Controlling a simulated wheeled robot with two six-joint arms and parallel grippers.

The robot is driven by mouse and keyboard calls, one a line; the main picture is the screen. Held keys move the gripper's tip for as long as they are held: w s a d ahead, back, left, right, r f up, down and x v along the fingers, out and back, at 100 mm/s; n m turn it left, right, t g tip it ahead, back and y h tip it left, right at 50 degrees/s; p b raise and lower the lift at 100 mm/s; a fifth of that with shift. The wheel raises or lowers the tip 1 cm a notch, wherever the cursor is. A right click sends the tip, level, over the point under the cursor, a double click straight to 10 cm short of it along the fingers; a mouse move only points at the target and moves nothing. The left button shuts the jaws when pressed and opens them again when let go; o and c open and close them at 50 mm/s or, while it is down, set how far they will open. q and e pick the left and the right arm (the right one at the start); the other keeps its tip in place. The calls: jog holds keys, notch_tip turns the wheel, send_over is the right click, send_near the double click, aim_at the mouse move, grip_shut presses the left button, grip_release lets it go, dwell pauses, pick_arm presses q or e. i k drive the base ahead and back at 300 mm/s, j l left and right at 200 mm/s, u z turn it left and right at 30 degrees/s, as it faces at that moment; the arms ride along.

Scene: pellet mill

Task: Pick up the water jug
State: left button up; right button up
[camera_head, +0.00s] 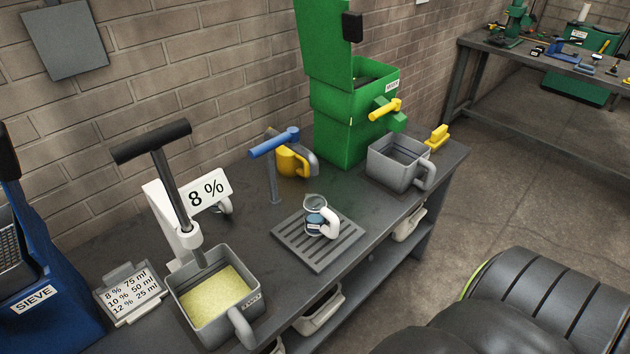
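The water jug (314,204) is a small clear jug with a white handle. It stands upright on a grey slotted drip tray (289,248) near the middle of the bench. Some blue water shows low inside it, and its handle points to the lower right. A post with a blue lever (274,143) rises just behind and left of the tray. Neither of my grippers is in view, and nothing touches the jug.
A grey bin of yellow meal (238,323) with a black-handled tool is on the left, by an "8 %" sign (210,189) and the blue sieve (45,299). The jug's front side is clear.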

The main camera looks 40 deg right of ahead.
aim_at(317, 214)
jog(key=z, duration=1.25)
